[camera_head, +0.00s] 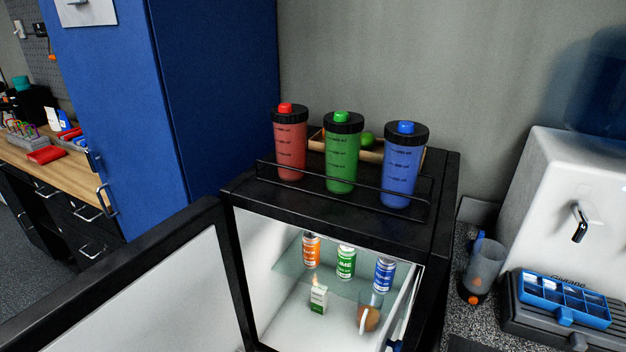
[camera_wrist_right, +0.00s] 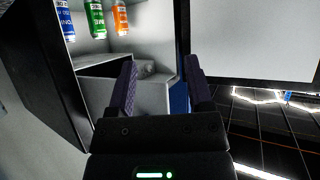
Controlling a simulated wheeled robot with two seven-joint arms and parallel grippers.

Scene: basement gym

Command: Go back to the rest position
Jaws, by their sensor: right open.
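My right gripper (camera_wrist_right: 163,72) shows in the right wrist view with its two dark fingers apart and nothing between them. Behind the fingers is the lit, pale inside of the open mini fridge, whose black frame stands at the left. The same black fridge (camera_head: 335,213) is in the head view with its door (camera_head: 150,295) swung open to the left. I cannot make out either gripper in the head view. A small blue part shows at the fridge's lower right edge, and I cannot tell what it is.
Red (camera_head: 291,150), green (camera_head: 342,158) and blue (camera_head: 402,170) shaker bottles stand on the fridge top behind a rail. Inside are orange (camera_head: 311,250), green (camera_head: 346,262) and blue (camera_head: 384,274) cans, a small carton (camera_head: 318,299) and a glass (camera_head: 369,312). A white dispenser (camera_head: 560,190) stands right.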

